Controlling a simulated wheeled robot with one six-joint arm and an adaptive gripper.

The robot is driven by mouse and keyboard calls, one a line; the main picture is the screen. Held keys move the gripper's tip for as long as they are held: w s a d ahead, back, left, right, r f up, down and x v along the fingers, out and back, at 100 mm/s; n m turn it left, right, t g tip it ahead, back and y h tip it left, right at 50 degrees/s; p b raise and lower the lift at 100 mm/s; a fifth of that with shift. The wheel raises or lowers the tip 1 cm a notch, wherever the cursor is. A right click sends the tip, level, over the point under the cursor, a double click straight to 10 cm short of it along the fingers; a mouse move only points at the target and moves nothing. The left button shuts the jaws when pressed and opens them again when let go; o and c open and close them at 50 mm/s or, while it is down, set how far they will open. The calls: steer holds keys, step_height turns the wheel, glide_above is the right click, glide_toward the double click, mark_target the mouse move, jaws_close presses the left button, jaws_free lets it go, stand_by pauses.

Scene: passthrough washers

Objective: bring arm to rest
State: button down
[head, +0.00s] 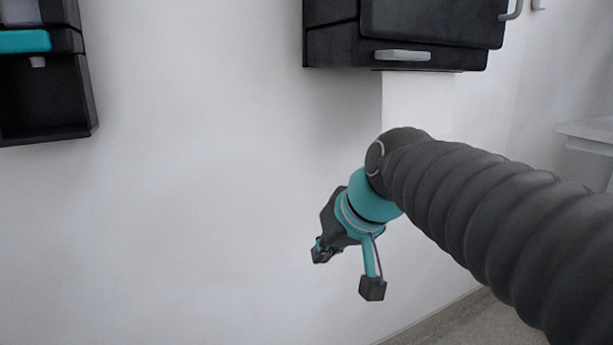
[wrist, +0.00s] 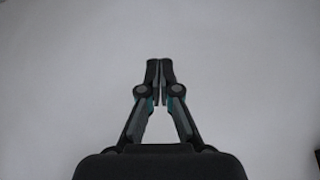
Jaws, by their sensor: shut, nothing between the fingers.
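My gripper (head: 322,252) is at the end of my dark ribbed arm, near the middle of the head view, pointing down and to the left in front of a white wall. In the wrist view my gripper (wrist: 159,72) shows its two dark fingers with their tips together. It is shut with nothing held. Only plain pale wall shows beyond the fingertips.
A dark wall unit with a teal strip (head: 25,41) hangs at the upper left. A dark cabinet (head: 430,25) with grey handles is at the top, above my arm. A pale ledge (head: 588,130) is at the right edge. The wall area left of my gripper is clear.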

steer(key=s+d+f+m+h+p, duration=0.3)
steer(key=s+d+f+h, duration=0.1)
steer(key=s+d+f, duration=0.7)
steer(key=shift+s+d+g, duration=0.3)
steer(key=shift+s+d, duration=0.7)
steer(key=shift+s, duration=0.55)
